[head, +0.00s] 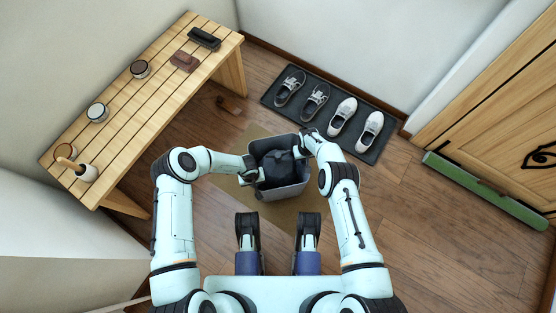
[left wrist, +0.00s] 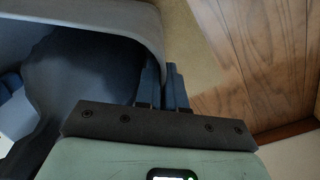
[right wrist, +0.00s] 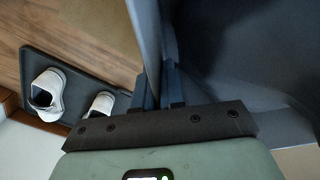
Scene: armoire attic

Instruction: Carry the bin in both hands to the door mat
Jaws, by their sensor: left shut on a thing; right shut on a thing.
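The grey bin (head: 281,191), with a dark bag-like lining or load inside, is in front of me between my two arms. My left gripper (head: 252,173) is shut on its left rim; the left wrist view shows the fingers astride the bin wall (left wrist: 115,24). My right gripper (head: 299,153) is shut on its right rim, and the right wrist view shows the wall (right wrist: 147,40) between the fingers. A flat olive-tan mat (head: 284,213) lies below the bin. I cannot tell whether the bin's hidden base touches it.
A dark tray (head: 325,118) with several shoes lies by the back wall. A green bar-like object (head: 484,190) lies along the wooden door (head: 500,110). Floor at right is clear.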

